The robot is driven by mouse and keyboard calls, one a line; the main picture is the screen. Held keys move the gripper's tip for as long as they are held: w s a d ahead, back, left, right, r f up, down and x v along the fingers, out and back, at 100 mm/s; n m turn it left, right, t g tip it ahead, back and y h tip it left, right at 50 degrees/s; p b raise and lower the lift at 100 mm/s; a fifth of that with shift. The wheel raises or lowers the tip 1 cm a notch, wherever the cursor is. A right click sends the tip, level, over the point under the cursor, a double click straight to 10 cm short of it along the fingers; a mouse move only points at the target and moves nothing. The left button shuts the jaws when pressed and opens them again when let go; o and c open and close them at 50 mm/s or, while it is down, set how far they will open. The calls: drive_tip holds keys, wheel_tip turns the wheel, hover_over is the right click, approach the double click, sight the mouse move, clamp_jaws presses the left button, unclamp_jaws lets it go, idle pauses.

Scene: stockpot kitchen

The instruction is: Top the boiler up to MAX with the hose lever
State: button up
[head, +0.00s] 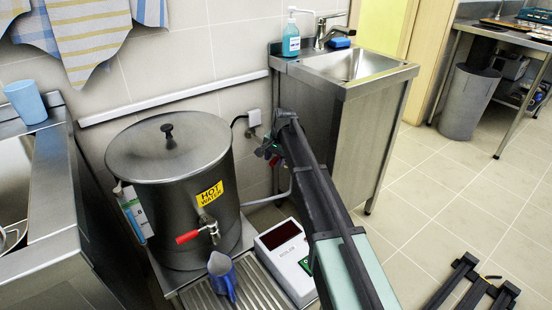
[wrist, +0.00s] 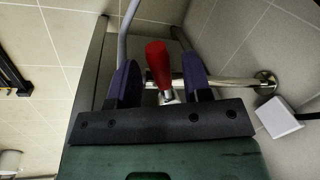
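The steel boiler (head: 170,200) stands left of centre in the head view with its lid on. Its front has a yellow HOT WATER label and a red-handled tap (head: 190,237). A white and green strip (head: 134,214) is on its left side; no water level can be read. My gripper (head: 268,150) is by the wall, right of the boiler. In the wrist view the red hose lever (wrist: 158,64) stands between my fingers (wrist: 158,78), with a gap visible on the right, so they look open around it. A metal pipe (wrist: 228,82) runs behind it to a wall fitting.
A steel sink cabinet (head: 345,150) is close right of my gripper. A grey hose (wrist: 125,40) passes near my left finger.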

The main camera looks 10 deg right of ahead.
wheel_tip(320, 180, up, 11)
drive_tip(key=s+d+p, duration=0.1)
drive_tip(key=p, duration=0.9)
drive_tip(key=shift+s+d+f+p, duration=0.2)
drive_tip(key=shift+d+p, duration=0.1)
drive_tip(key=shift+d, duration=0.05)
idle(6.2)
